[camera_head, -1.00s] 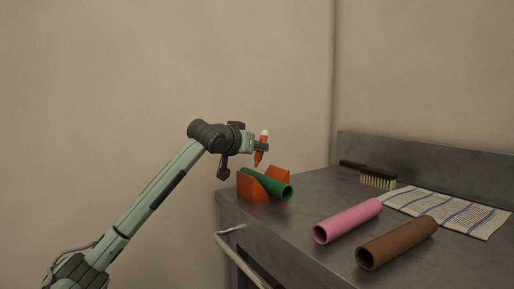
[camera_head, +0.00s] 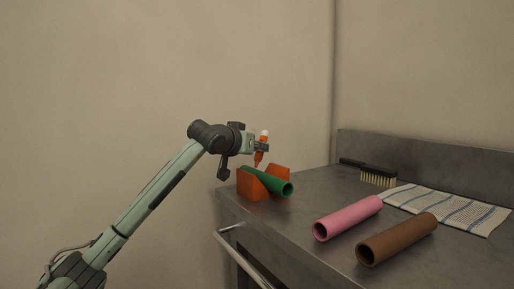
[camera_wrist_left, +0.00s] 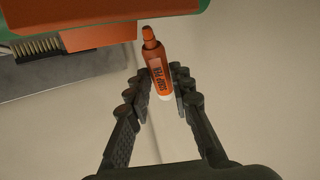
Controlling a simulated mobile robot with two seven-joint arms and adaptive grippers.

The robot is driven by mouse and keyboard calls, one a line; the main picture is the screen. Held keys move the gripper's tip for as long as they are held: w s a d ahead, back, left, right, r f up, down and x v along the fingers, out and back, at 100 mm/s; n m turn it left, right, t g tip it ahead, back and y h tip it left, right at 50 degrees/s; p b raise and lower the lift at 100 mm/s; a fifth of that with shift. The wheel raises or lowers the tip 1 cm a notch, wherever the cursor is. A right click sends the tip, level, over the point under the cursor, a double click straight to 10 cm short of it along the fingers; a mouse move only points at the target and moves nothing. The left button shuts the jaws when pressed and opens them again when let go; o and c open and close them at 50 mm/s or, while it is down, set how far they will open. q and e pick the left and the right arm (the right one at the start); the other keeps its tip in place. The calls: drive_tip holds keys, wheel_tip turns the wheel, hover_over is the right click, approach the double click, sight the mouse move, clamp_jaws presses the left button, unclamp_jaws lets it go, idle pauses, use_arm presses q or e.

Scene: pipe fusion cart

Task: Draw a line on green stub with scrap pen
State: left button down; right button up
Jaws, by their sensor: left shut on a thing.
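The green stub (camera_head: 276,184) lies tilted in an orange cradle (camera_head: 252,188) at the left end of the cart top. The scrap pen (camera_head: 260,156) is orange with a white end, held near upright with its white end up. My left gripper (camera_head: 262,147) is shut on the pen, with the pen's tip just above or at the stub; I cannot tell whether it touches. In the left wrist view the pen (camera_wrist_left: 157,68) sits between the fingers of my left gripper (camera_wrist_left: 178,82), its tip toward the orange cradle (camera_wrist_left: 98,36) and the green stub (camera_wrist_left: 60,14). My right gripper is not in view.
A pink pipe (camera_head: 348,219) and a brown pipe (camera_head: 397,241) lie on the metal cart top (camera_head: 305,200) to the right. A striped cloth (camera_head: 447,210) and a black brush (camera_head: 377,176) lie behind them. A handle rail (camera_head: 243,262) runs along the cart's left side.

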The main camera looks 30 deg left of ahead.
use_arm(q)
drive_tip(key=shift+f, duration=0.3)
idle(0.6)
drive_tip(key=shift+s+d, duration=0.15)
drive_tip(key=shift+d, duration=0.25)
drive_tip(key=shift+s+d+r, duration=0.1)
drive_tip(key=shift+s+d, duration=0.15)
drive_tip(key=shift+d, duration=0.35)
drive_tip(key=shift+s+d+f, duration=0.1)
drive_tip(key=shift+s+d, duration=0.15)
drive_tip(key=shift+d, duration=0.4)
drive_tip(key=shift+s+d+r, duration=0.1)
drive_tip(key=shift+s+d, duration=0.15)
drive_tip(key=shift+d, duration=0.35)
idle(0.4)
drive_tip(key=shift+s+d, duration=0.2)
drive_tip(key=shift+d, duration=0.35)
drive_tip(key=shift+s+d, duration=0.2)
drive_tip(key=shift+d, duration=0.35)
idle(0.4)
wheel_tip(320, 180, up, 7)
drive_tip(key=p, duration=0.6)
